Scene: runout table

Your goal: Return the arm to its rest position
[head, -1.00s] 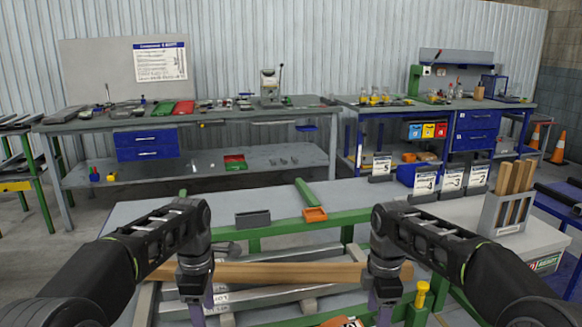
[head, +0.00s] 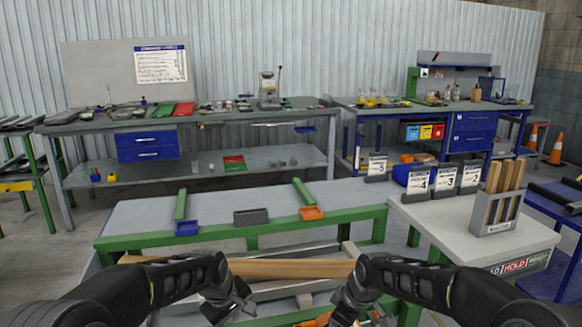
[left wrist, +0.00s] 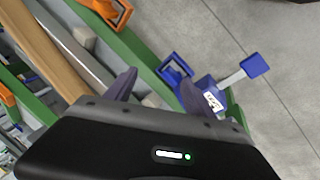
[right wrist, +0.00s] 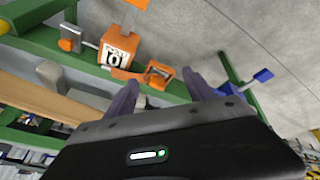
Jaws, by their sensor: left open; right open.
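In the head view both my arms are folded low at the bottom edge. My left gripper (head: 235,308) and right gripper (head: 345,306) are turned inward, near each other, below the wooden beam (head: 292,268). The left wrist view shows the left gripper's two fingers apart (left wrist: 158,92) with nothing between them. The right wrist view shows the right gripper's fingers apart (right wrist: 160,93) and empty. The beam lies across the stand in front of me, apart from both grippers.
A white-topped cabinet (head: 440,213) with a holder of wooden sticks (head: 494,212) stands close at right. Workbenches line the back wall.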

